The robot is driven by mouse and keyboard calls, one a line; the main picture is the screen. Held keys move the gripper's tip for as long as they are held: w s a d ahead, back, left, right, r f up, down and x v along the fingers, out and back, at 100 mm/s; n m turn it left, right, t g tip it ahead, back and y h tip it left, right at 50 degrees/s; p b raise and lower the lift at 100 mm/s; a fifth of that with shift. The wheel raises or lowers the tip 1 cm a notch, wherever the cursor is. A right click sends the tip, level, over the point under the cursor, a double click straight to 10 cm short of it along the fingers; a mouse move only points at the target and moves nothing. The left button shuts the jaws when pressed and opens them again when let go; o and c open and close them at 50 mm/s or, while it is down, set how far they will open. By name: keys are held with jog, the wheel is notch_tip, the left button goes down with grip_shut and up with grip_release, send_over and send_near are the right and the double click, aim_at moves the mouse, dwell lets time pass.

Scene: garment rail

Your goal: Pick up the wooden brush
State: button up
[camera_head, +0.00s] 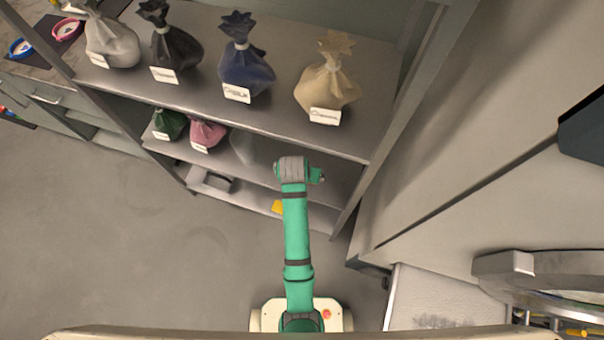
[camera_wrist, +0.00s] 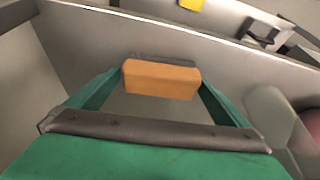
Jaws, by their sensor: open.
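The wooden brush (camera_wrist: 162,80) shows in the wrist view as an orange-brown block with a thin dark grey strip along its far side. It appears to rest on a grey shelf (camera_wrist: 232,62). My gripper (camera_wrist: 161,86) is open, with one green finger at each side of the brush. The fingertips are close to the brush's ends; whether they touch it cannot be told. In the head view my arm reaches to the shelving unit's middle shelf (camera_head: 265,183), its end (camera_head: 300,172) near the upper shelf's front edge. The brush is not visible there.
Grey, black, blue and beige tied bags (camera_head: 245,62) stand labelled on the upper shelf (camera_head: 210,97). Green and pink (camera_head: 207,133) bags sit left of my arm below. A yellow item (camera_head: 277,207) lies lower. A shelf post (camera_head: 385,150) stands right; floor is clear left.

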jog(key=shift+c, duration=0.3)
jog(key=c, duration=0.9)
jog(key=shift+r, duration=0.1)
jog(key=shift+r, duration=0.55)
jog(key=s+d+r, duration=0.1)
jog(key=s+r, duration=0.6)
jog(key=s, duration=0.2)
jog(key=s+d+r, duration=0.1)
jog(key=s+r, duration=0.3)
jog(key=shift+s+d+r, duration=0.3)
jog(key=shift+s+r, duration=0.05)
jog(key=shift+s, duration=0.05)
